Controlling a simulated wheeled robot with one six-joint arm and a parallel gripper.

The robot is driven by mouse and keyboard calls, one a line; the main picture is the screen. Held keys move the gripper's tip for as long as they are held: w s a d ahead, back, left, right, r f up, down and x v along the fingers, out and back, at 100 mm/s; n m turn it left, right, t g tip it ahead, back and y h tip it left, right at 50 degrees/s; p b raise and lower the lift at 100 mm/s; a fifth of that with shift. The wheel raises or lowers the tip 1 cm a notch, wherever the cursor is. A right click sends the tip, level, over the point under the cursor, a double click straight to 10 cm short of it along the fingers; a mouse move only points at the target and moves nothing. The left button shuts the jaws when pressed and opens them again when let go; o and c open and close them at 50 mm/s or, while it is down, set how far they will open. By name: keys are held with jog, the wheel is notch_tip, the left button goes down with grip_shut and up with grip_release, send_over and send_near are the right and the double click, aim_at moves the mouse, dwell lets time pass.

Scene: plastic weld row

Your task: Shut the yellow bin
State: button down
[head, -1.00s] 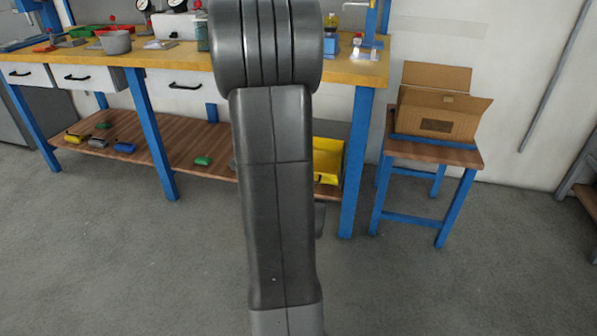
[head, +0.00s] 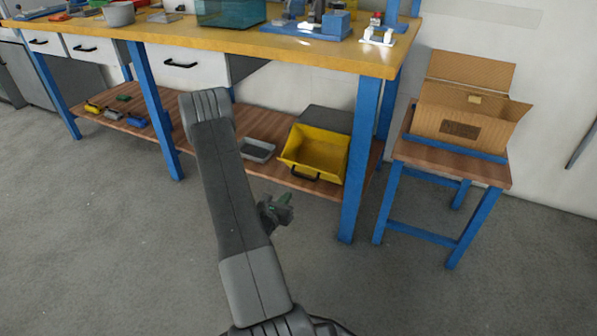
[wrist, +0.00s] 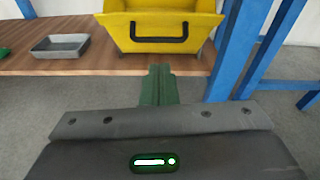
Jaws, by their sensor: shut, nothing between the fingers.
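The yellow bin (head: 318,152) stands on the lower wooden shelf of the workbench, near its right end. Its grey lid (head: 326,119) is tilted up behind it, and the bin's inside shows from above. A black handle (head: 304,173) is on the bin's front. In the wrist view the bin (wrist: 163,21) is straight ahead, with its black handle (wrist: 158,38) facing me. My gripper (head: 288,203) is in front of the shelf, short of the bin and apart from it. Its green fingers (wrist: 158,72) are together and hold nothing.
A grey tray (head: 257,150) is left of the bin on the shelf. A blue bench leg (head: 360,160) stands just right of the bin. The tabletop (head: 270,48) overhangs the shelf. A small table (head: 455,165) with a cardboard box (head: 465,115) is further right.

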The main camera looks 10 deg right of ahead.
jog(key=w+d+m, duration=0.1)
jog(key=w+d, duration=0.6)
jog(key=w, duration=0.4)
jog(key=shift+d+r, duration=0.2)
jog(key=shift+r, duration=0.1)
